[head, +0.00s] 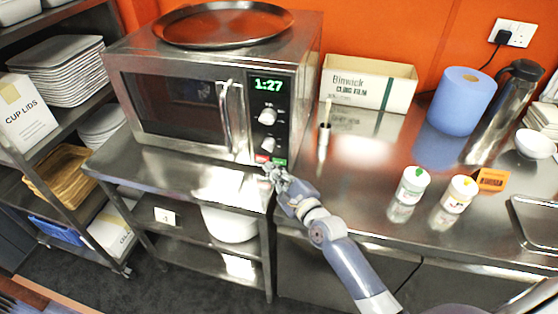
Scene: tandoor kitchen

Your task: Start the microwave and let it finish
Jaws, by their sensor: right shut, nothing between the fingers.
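The microwave (180,100) stands on a steel shelf unit against the orange wall, its door shut. Its green display (268,86) reads 1:27. Below the display are two knobs, the upper knob (267,116) and the lower knob (267,145). A red button (262,158) and a green button (279,161) sit at the bottom of the panel. My right gripper (270,170) is shut and empty, just below and in front of these buttons. I cannot tell whether it touches the panel. My left gripper is not in view.
A round tray (224,24) lies on top of the microwave. To the right, the steel counter holds a cling film box (368,82), a blue paper roll (461,101), a tall flask (506,104) and two white bottles (412,185). A rack (60,120) with plates stands at the left.

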